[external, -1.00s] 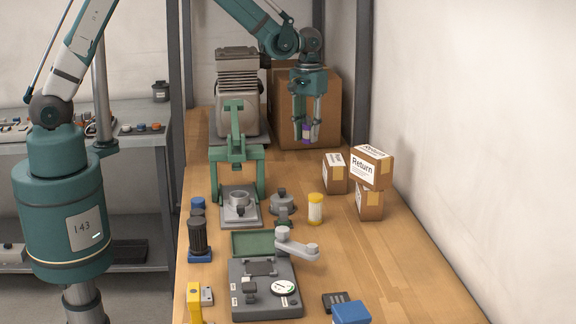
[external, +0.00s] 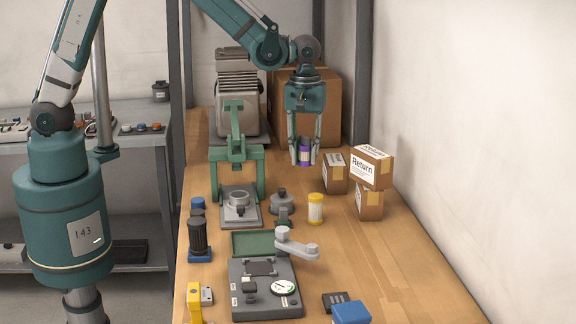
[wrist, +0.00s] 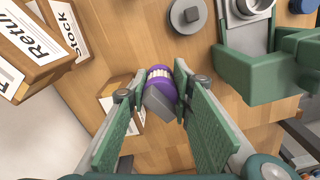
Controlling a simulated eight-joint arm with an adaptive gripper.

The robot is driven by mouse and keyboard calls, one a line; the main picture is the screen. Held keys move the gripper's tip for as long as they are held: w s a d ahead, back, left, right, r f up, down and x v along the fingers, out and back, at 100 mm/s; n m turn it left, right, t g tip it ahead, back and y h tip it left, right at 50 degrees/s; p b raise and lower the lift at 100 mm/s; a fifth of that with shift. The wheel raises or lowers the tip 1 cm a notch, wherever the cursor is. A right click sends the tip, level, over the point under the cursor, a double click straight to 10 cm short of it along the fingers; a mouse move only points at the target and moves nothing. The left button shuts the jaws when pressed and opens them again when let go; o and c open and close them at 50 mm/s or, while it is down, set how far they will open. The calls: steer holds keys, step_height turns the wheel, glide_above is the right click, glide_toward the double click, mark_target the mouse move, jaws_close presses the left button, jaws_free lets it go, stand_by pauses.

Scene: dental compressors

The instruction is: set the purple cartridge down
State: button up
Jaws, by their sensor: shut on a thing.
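The purple cartridge (external: 304,155) has purple ends and a pale label band. My gripper (external: 304,158) is shut on it and holds it upright over the far part of the bench, left of the return boxes. In the wrist view the cartridge (wrist: 161,88) sits between the two green fingers, with its purple rim and a grey face toward the camera. I cannot tell whether its lower end touches the bench.
Several cardboard return boxes (external: 370,167) stand close to the right. The green press (external: 236,150) stands to the left, and a large carton (external: 330,110) is behind. A yellow-capped cartridge (external: 316,209) stands nearer the front. Bare bench (external: 290,178) lies just in front of the gripper.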

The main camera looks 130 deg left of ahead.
steer(key=w+d+n+b, duration=0.1)
steer(key=w+d+n, duration=0.3)
steer(key=d, duration=0.9)
steer(key=n+b, duration=0.1)
steer(key=n, duration=0.3)
glide_above(259, 240)
steer(key=shift+s, duration=0.1)
steer(key=shift+f, duration=0.1)
steer(key=shift+f+b, duration=0.5)
steer(key=shift+f, duration=2.35)
steer(key=shift+f+b, duration=0.3)
steer(key=shift+f, duration=1.8)
steer(key=shift+f, duration=0.2)
steer(key=o, duration=0.9)
